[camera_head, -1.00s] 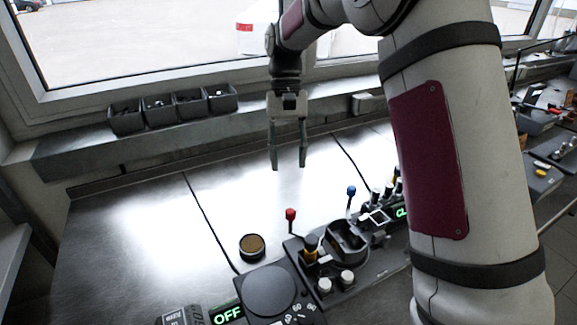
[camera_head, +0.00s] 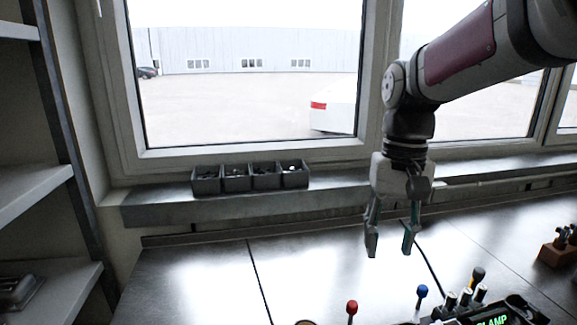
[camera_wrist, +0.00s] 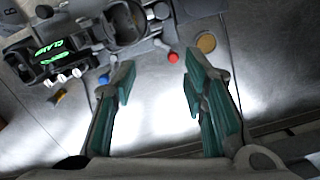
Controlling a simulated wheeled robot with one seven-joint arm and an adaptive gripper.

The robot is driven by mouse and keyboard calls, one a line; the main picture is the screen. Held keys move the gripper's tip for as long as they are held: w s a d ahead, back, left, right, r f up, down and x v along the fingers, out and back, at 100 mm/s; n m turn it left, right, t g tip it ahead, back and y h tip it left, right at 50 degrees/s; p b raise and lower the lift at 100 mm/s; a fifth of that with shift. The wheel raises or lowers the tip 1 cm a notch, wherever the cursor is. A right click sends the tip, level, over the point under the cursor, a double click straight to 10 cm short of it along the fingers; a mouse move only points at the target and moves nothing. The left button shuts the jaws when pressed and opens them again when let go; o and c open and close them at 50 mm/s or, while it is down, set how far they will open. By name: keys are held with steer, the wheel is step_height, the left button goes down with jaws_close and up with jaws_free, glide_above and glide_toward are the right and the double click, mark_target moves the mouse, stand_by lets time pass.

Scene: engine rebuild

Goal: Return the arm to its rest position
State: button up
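My gripper (camera_head: 391,243) hangs pointing down above the metal bench (camera_head: 200,272), right of centre in the head view. Its two fingers are spread apart with nothing between them. In the wrist view my gripper (camera_wrist: 158,80) also shows open and empty, with green-lined fingers. My arm reaches in from the upper right of the head view.
A black fixture with a green "CLAMP" display (camera_head: 493,321) stands at the bottom right, beside a red-knobbed lever (camera_head: 352,307) and a blue-knobbed lever (camera_head: 422,292). Several small bins (camera_head: 237,183) sit on the sill. Shelves (camera_head: 35,198) stand at left. The bench's left part is clear.

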steer(key=s+d+t, duration=0.1)
steer(key=s+t, duration=0.2)
steer(key=s, duration=0.5)
steer(key=s+d+n+t, duration=0.1)
steer(key=s+t, duration=0.1)
steer(key=s, duration=0.6)
steer(key=shift+s+d+f+t, duration=0.3)
steer(key=shift+s+t, duration=0.05)
steer(key=shift+t, duration=0.05)
